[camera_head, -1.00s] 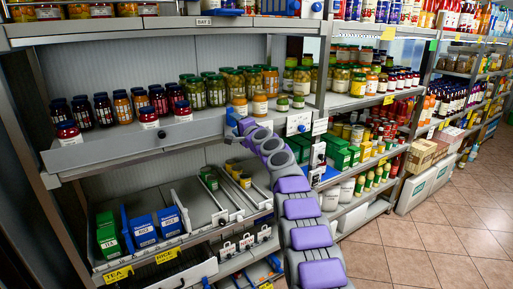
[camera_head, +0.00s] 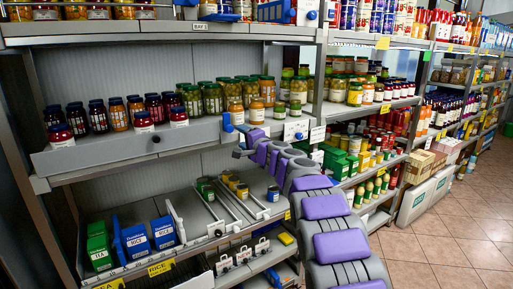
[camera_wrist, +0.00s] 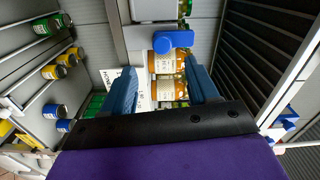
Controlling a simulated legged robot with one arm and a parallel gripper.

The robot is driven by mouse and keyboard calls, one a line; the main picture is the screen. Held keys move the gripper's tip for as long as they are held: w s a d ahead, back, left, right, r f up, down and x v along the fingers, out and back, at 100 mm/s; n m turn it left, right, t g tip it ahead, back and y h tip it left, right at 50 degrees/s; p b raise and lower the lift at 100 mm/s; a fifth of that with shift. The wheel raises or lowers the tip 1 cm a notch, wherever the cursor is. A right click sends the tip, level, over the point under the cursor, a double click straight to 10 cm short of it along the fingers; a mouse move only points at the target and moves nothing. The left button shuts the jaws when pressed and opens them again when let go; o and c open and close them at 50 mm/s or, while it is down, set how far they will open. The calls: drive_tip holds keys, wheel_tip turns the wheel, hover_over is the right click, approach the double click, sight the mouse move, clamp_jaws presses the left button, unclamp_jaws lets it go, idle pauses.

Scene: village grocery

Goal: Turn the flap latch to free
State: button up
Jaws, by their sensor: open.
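My gripper (camera_wrist: 162,75) is open, with one blue finger on each side below the latch. The latch lies ahead of the fingertips, roughly centred between them, and they look apart from it. In the head view my gripper (camera_head: 236,128) is at the right end of the grey shelf front (camera_head: 105,150). The latch cannot be told from the blue fingers there.
Dark and amber jars (camera_head: 118,114) stand behind the shelf front. Green-lidded jars (camera_head: 212,98) stand close to my gripper. The shelf below holds blue boxes (camera_head: 137,243), a green box (camera_head: 99,250) and small cans (camera_head: 207,192). The tiled floor (camera_head: 440,235) at right is clear.

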drive_tip(key=v, duration=0.8)
drive_tip(key=shift+d+f, duration=0.1)
drive_tip(key=shift+d, duration=0.05)
drive_tip(key=s+a+f+n+g+y, duration=0.1)
drive_tip(key=s+a+n+g, duration=0.15)
drive_tip(key=s, duration=0.35)
drive_tip(key=s+a+n+g+y, duration=0.1)
drive_tip(key=s+a+n+g, duration=0.15)
drive_tip(key=s, duration=0.45)
drive_tip(key=s+f+n+g+h, duration=0.1)
drive_tip(key=s+f+n+g, duration=0.2)
drive_tip(key=s, duration=0.6)
drive_tip(key=s+f+n+g+h, duration=0.1)
drive_tip(key=s+f+g+h, duration=0.15)
drive_tip(key=s+f, duration=0.5)
drive_tip(key=s+d+f+g+h, duration=0.2)
drive_tip(key=s+d+f, duration=0.2)
drive_tip(key=s+d, duration=0.3)
drive_tip(key=s+d+f+g+h, duration=0.2)
drive_tip(key=s+d, duration=0.5)
drive_tip(key=s, duration=0.7)
drive_tip(key=s+d+f+g+h, duration=0.2)
drive_tip(key=s+d+f+h, duration=0.2)
drive_tip(key=s+d, duration=0.3)
drive_tip(key=s+f, duration=0.1)
drive_tip(key=s, duration=0.2)
drive_tip(key=shift+s+d+f+n, duration=0.2)
drive_tip(key=shift+s+f+n, duration=0.1)
drive_tip(key=shift+h, duration=0.25)
drive_tip(key=shift+c, duration=0.4)
